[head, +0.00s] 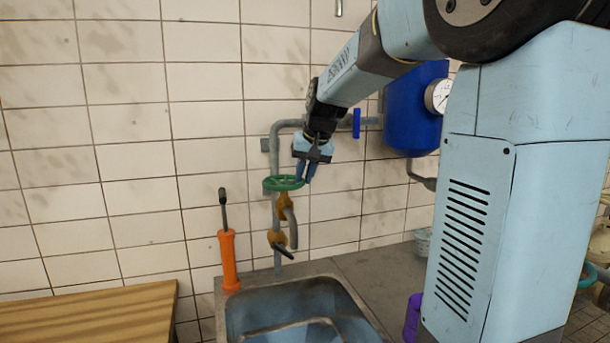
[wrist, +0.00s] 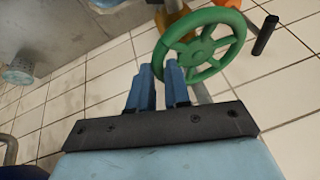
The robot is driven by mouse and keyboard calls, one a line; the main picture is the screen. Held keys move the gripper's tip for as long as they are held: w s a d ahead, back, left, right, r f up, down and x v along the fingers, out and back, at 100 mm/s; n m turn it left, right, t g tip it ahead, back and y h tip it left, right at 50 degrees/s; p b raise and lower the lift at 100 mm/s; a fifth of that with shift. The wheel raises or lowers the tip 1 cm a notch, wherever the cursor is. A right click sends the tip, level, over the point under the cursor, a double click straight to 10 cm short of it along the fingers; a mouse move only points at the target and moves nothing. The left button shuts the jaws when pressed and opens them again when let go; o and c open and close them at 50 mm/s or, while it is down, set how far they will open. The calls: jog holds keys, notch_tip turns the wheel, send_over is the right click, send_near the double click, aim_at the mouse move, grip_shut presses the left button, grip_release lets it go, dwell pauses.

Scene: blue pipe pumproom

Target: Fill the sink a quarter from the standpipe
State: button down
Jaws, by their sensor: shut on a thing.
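The standpipe (head: 275,222) is a grey pipe on the tiled wall behind the sink. It carries a green handwheel (head: 280,184), which also shows in the wrist view (wrist: 207,45). Below the wheel are a brass valve body and a curved spout (head: 291,226). My gripper (head: 306,180) points down at the right side of the wheel. In the wrist view its two blue fingers (wrist: 160,80) are close together at the wheel's rim, shut on it. The grey metal sink (head: 290,305) stands below the spout. Its water level cannot be told.
An orange pump-like tool (head: 228,258) stands at the sink's left corner. A wooden bench (head: 90,312) is at the lower left. A blue tank (head: 412,108) with a gauge (head: 437,96) and a blue lever (head: 356,123) are at the right. A purple object (head: 412,318) stands right of the sink.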

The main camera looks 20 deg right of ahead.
jog(key=shift+w+d+n+g+y, duration=0.15)
jog(key=shift+w+n+y, duration=0.2)
jog(key=shift+n, duration=0.4)
jog(key=shift+w+d+n+g+y, duration=0.15)
jog(key=shift+w+n+y, duration=0.15)
jog(key=shift+n, duration=0.45)
jog(key=c, duration=1.4)
grip_release()
jog(key=shift+a, duration=0.1)
jog(key=v, duration=1.3)
jog(key=shift+r, duration=0.25)
